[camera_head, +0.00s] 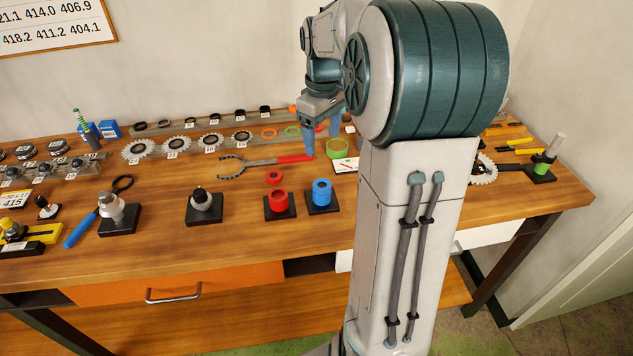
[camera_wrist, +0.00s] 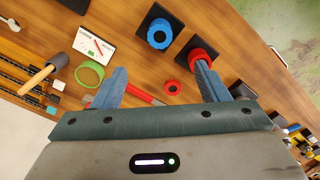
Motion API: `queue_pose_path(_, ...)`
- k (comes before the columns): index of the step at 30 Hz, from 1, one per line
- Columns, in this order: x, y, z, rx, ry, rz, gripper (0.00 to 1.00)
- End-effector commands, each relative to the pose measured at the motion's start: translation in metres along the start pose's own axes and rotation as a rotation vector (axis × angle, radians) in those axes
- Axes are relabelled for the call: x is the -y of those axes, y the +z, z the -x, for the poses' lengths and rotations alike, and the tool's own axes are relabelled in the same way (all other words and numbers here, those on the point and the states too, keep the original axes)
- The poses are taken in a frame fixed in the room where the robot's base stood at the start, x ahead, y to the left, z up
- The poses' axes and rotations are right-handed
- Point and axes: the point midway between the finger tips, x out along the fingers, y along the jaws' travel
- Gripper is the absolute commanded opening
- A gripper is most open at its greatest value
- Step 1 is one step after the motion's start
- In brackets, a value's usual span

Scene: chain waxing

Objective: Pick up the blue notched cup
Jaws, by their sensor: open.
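The blue notched cup (camera_head: 322,190) sits upright on a black square base near the middle of the bench. It also shows in the wrist view (camera_wrist: 160,34), at the top, beyond my fingertips. My gripper (camera_head: 322,140) is open and empty, pointing down above the bench, behind the blue cup in the head view. In the wrist view my two fingers (camera_wrist: 160,78) are spread wide, and nothing is between them at their level. A red cup (camera_head: 279,202) on its own black base stands left of the blue one; my right finger partly covers it in the wrist view.
A red ring (camera_head: 274,176) lies behind the red cup. A red-handled wrench (camera_head: 258,162), a green ring (camera_head: 337,149) and a white card (camera_head: 344,165) lie near my gripper. A dark-topped knob (camera_head: 203,203) on a base stands further left.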

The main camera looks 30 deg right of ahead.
Motion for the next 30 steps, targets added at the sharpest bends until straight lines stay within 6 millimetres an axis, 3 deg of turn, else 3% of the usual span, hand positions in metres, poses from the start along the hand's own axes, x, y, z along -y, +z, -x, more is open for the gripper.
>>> queue_pose_path(12,-0.002,0.0,-0.071,0.004,-0.006,0.004,0.68)
queue_pose_path(20,-0.001,0.0,-0.091,0.003,-0.005,0.003,0.68)
queue_pose_path(30,-0.001,0.001,-0.135,0.001,-0.005,0.004,0.68)
